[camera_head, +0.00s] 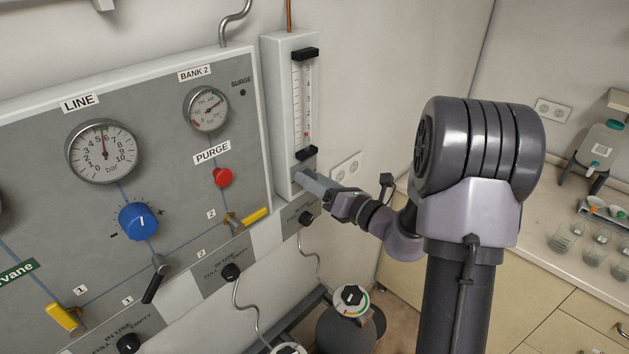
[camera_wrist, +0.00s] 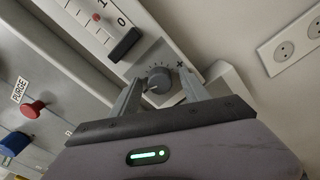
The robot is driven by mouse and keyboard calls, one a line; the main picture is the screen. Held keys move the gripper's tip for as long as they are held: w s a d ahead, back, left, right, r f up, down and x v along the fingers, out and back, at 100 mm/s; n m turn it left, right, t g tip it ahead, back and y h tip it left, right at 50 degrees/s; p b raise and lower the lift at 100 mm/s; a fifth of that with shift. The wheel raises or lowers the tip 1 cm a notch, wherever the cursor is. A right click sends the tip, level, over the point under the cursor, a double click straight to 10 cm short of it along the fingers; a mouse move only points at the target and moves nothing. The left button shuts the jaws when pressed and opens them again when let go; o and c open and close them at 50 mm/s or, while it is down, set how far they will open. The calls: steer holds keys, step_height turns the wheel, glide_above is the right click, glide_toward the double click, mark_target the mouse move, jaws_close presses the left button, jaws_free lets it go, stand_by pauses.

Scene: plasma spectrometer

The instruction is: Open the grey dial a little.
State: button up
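The grey dial (camera_wrist: 158,80) is a small round knob with a pointer line, low on the white flowmeter housing, with a plus mark to its right in the wrist view. In the head view my gripper hides it at the lower end of the flowmeter (camera_head: 279,120). My gripper (camera_wrist: 160,77) is open, one finger on each side of the dial, with gaps visible between fingers and knob. In the head view my gripper (camera_head: 306,182) reaches leftward to the flowmeter's base. How deep the fingertips reach along the dial I cannot tell.
The panel on the left carries a red purge knob (camera_head: 222,177), a blue dial (camera_head: 138,221), yellow and black levers and gauges. A wall socket (camera_head: 345,168) is just behind my gripper. A counter (camera_head: 545,255) with glassware stands at right.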

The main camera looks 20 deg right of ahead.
steer(key=v, duration=1.7)
steer(key=shift+s+b, duration=0.25)
steer(key=shift+b, duration=0.15)
steer(key=shift+d, duration=0.1)
